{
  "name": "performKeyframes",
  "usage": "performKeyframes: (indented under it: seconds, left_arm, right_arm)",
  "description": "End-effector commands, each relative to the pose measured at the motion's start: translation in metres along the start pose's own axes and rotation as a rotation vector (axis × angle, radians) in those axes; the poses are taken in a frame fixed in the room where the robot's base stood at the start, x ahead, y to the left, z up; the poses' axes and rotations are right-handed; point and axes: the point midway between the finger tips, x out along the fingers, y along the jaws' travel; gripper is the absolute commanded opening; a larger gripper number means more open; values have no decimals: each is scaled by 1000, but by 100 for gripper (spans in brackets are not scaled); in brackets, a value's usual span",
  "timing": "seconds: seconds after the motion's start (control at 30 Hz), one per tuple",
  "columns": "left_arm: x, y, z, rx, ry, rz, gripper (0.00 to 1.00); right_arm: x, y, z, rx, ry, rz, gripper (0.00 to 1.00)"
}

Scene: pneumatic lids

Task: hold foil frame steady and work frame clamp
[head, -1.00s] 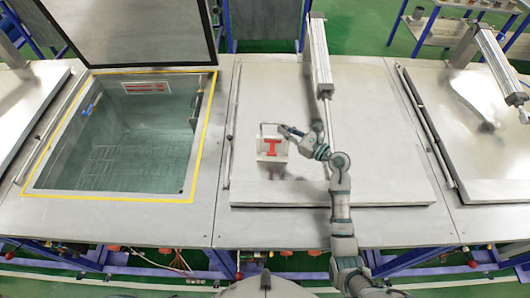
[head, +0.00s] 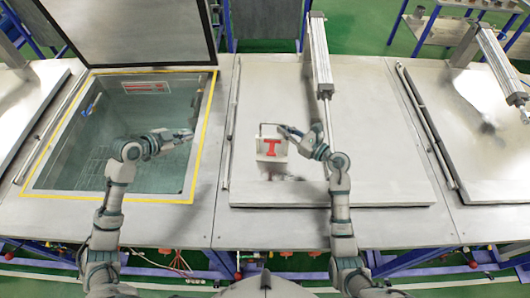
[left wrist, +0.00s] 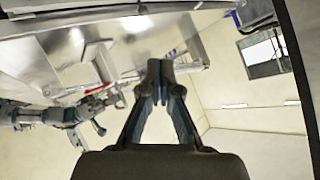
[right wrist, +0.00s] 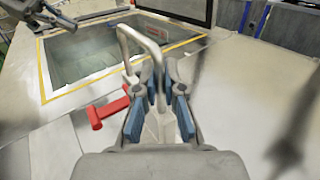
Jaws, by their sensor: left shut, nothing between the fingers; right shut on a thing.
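The foil frame (head: 271,142) is a small pale frame with a red T-shaped part, above the middle lid in the head view. My right gripper (head: 284,129) is shut on its upper edge. In the right wrist view a pale metal loop (right wrist: 139,32) runs between the fingers, and the red T-shaped part (right wrist: 108,110) sticks out to the left. I cannot tell whether the red part is the clamp. My left gripper (head: 188,134) is shut and empty, left of the frame, over the right side of the open tank. The left wrist view shows its closed fingertips (left wrist: 161,70).
The open tank (head: 203,165) has a yellow-edged rim, and its lid (head: 130,25) stands raised. A closed metal lid (head: 375,130) with a pneumatic cylinder (head: 318,55) lies under my right arm. Another closed lid (head: 455,110) is at right. Space between the grippers looks clear.

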Motion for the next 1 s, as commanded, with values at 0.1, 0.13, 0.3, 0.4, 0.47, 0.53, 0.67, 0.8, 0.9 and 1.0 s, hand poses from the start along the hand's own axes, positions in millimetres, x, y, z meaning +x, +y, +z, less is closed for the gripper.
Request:
performKeyframes:
  seconds: [0.1, 0.13, 0.3, 0.4, 0.47, 0.53, 0.67, 0.8, 0.9, 1.0]
  left_arm:
    - [-5, 58, -80, 178, 81, 166, 0]
    - [-6, 72, -95, 224, 96, 202, 0]
    - [-11, 126, -159, 414, 174, 307, 0]
    - [-11, 138, -174, 460, 194, 323, 0]
    - [-12, 141, -178, 474, 199, 327, 0]
    - [-12, 142, -181, 481, 202, 328, 0]
    - [-12, 142, -180, 480, 201, 328, 0]
    - [-11, 142, -180, 479, 201, 327, 0]
    - [-8, 143, -180, 477, 201, 328, 0]
    - [1, 147, -181, 475, 202, 330, 0]
  right_arm:
    - [0, 0, -1, 0, 2, 0, 0]
    - [0, 0, -1, 0, 2, 0, 0]
    - [1, 1, -1, 0, 2, 0, 0]
    - [1, 1, -1, 0, 3, 0, 0]
    - [1, 1, -1, 0, 3, 0, 0]
    - [1, 1, -1, 0, 3, 0, 0]
    - [1, 1, -1, 0, 3, 0, 0]
    - [1, 1, -1, 0, 2, 0, 0]
    - [1, 1, -1, 0, 2, 0, 0]
    - [1, 1, -1, 0, 2, 1, 0]
